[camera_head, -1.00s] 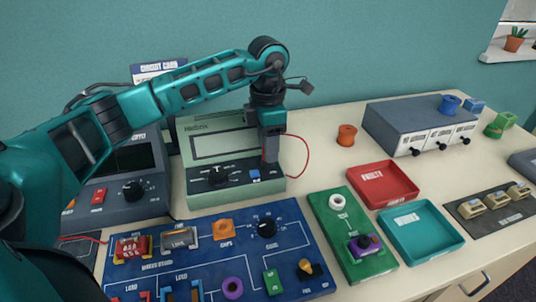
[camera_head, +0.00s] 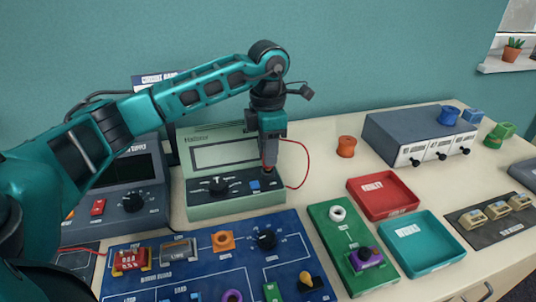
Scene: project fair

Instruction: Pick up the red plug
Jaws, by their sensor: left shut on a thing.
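My left gripper (camera_head: 269,165) points down in front of the right part of the green-grey meter (camera_head: 222,211). It is shut on a small reddish thing, which I take to be the red plug; the fingers mostly hide it. A red lead (camera_head: 306,165) loops out to the right from behind the gripper. I cannot tell whether the plug still sits in a socket of the meter. My right gripper is not in view.
A blue circuit board (camera_head: 190,272) and a green board (camera_head: 334,232) lie in front. A red tray (camera_head: 412,200) and a teal tray (camera_head: 455,250) are to the right. A power supply (camera_head: 150,212) stands left, and a grey box (camera_head: 385,138) at the back right.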

